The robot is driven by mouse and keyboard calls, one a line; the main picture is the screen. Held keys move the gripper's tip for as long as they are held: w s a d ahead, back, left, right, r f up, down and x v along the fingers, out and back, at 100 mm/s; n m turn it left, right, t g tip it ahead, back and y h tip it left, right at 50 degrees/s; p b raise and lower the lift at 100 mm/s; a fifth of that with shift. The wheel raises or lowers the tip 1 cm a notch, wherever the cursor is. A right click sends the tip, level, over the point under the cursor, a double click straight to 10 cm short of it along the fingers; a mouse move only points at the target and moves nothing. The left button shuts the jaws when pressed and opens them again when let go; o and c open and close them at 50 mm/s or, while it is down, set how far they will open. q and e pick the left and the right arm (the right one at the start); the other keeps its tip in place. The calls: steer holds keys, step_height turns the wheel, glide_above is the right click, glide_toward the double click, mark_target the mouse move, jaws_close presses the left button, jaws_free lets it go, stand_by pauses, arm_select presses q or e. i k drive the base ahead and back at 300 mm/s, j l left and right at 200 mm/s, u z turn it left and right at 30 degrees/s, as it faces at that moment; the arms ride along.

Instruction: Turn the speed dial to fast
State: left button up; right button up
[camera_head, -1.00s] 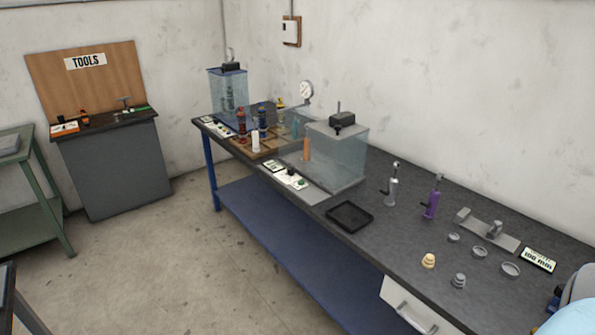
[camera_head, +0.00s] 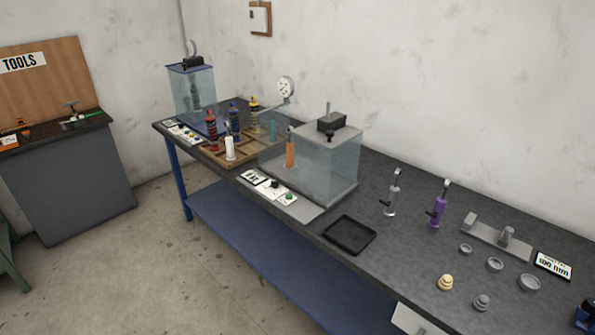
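A small control strip (camera_head: 283,190) lies along the front edge of the bench, before a clear-walled test box (camera_head: 325,170). On it are a black knob (camera_head: 275,184), a green button (camera_head: 289,197) and small white label cards. The knob may be the speed dial; its pointer and the label text are too small to read. A second panel (camera_head: 183,132) with several small controls sits in front of the blue-topped clear box (camera_head: 192,92) at the far left end. Neither of my grippers shows in the view.
A wooden tray (camera_head: 215,155) with colored shock absorbers stands between the boxes. A black tray (camera_head: 349,234), a grey and a purple shock absorber (camera_head: 438,205), and several small rings and caps lie to the right. Floor (camera_head: 150,260) before the bench is clear.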

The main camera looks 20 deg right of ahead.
mark_target(274, 183)
steer(key=i+j+z, duration=0.3)
steer(key=i+j, duration=0.6)
steer(key=i, duration=0.1)
